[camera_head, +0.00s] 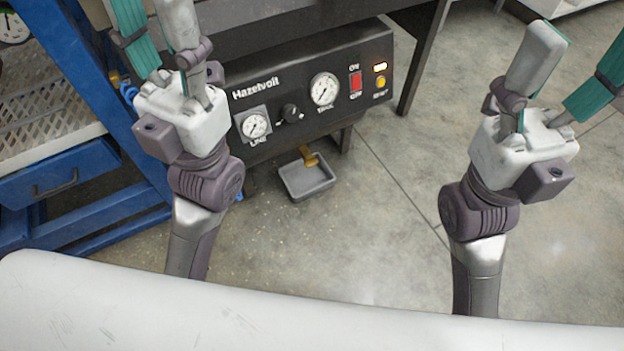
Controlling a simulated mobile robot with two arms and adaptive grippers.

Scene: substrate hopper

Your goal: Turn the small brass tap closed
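The small brass tap (309,157) sits low under the front of the dark Hazelvolt unit (305,90), above a grey tray (307,182). Its handle position is too small to make out. My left gripper (153,22) is at the upper left, left of the tap and apart from it. Its fingers stand apart with nothing seen between them; their tips are cut off by the top edge. My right gripper (580,62) is at the upper right, well away from the tap. It is open and empty, with its fingers spread.
The unit's panel carries a line gauge (255,126), a larger gauge (324,89), a black knob (291,113) and a red switch (355,84). A blue-framed cart (90,185) with a drawer stands at the left.

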